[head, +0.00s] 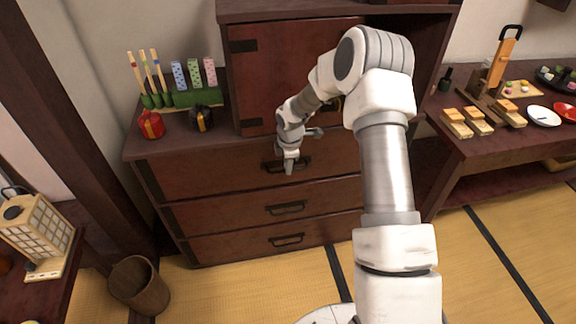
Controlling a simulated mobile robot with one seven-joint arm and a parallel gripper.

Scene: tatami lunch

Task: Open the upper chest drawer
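The chest (140,145) is dark red-brown wood with three drawers stacked in its lower part. The upper chest drawer (210,176) looks closed, its front in line with the drawers below. Its dark metal handle (302,164) is partly hidden behind my gripper (289,168). My gripper is at the middle of this handle, fingers pointing down and toward the drawer front. It overlaps the handle in the picture; I cannot tell whether it touches or grips it. The fingers are too small to show whether they are open or shut.
The middle drawer handle (286,208) and bottom drawer handle (287,240) are below. A wastebasket (139,286) is at lower left, a food table (470,160) at right. Tatami (240,285) before the chest is clear.

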